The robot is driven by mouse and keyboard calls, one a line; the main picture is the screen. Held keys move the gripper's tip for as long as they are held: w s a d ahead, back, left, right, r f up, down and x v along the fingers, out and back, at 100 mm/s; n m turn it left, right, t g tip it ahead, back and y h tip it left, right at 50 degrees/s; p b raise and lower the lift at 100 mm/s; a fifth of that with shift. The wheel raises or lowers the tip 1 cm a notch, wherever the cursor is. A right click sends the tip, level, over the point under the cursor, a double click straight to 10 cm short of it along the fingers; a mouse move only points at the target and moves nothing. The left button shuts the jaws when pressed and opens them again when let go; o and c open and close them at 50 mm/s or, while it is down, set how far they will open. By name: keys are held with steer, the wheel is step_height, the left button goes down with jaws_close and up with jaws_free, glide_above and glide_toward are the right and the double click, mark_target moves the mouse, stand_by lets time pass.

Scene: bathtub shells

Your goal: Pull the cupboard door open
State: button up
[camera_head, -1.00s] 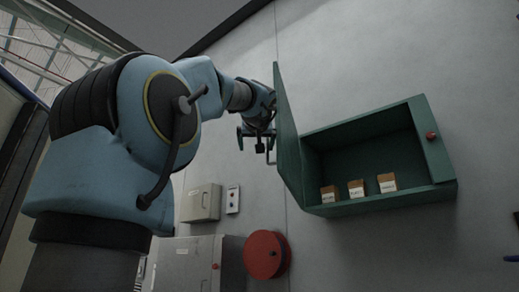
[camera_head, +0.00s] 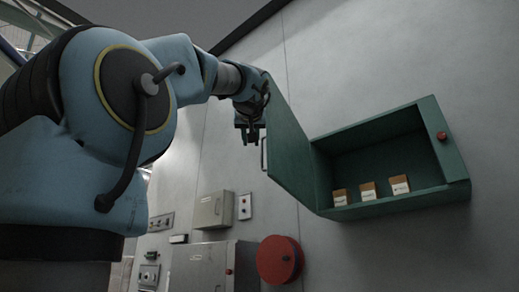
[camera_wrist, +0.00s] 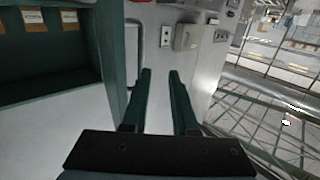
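The green cupboard (camera_head: 402,206) is on the grey wall, and its door (camera_head: 296,150) stands wide open, swung out to the left. A thin bar handle (camera_head: 263,154) is on the door's outer face near its free edge. My gripper (camera_head: 249,138) is just left of the door and slightly above the handle, apart from it. In the wrist view my gripper (camera_wrist: 159,74) has its two fingers spread with nothing between them. The door (camera_wrist: 112,55) shows edge-on left of the fingers, with the cupboard interior (camera_wrist: 45,65) beyond.
Several small brown boxes (camera_head: 368,191) stand inside the cupboard, which has a red knob (camera_head: 442,136) on its right side. Below are a red round reel (camera_head: 279,260), a grey cabinet (camera_head: 212,267) and a small wall box (camera_head: 213,210).

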steer(key=shift+s+a+r, duration=0.15)
steer(key=shift+s+r, duration=0.1)
steer(key=shift+s, duration=0.1)
steer(key=shift+w, duration=0.1)
steer(key=s+b, duration=0.3)
steer(key=s, duration=0.8)
steer(key=shift+r+b, duration=0.15)
steer(key=shift+b, duration=0.15)
steer(key=shift+w, duration=0.2)
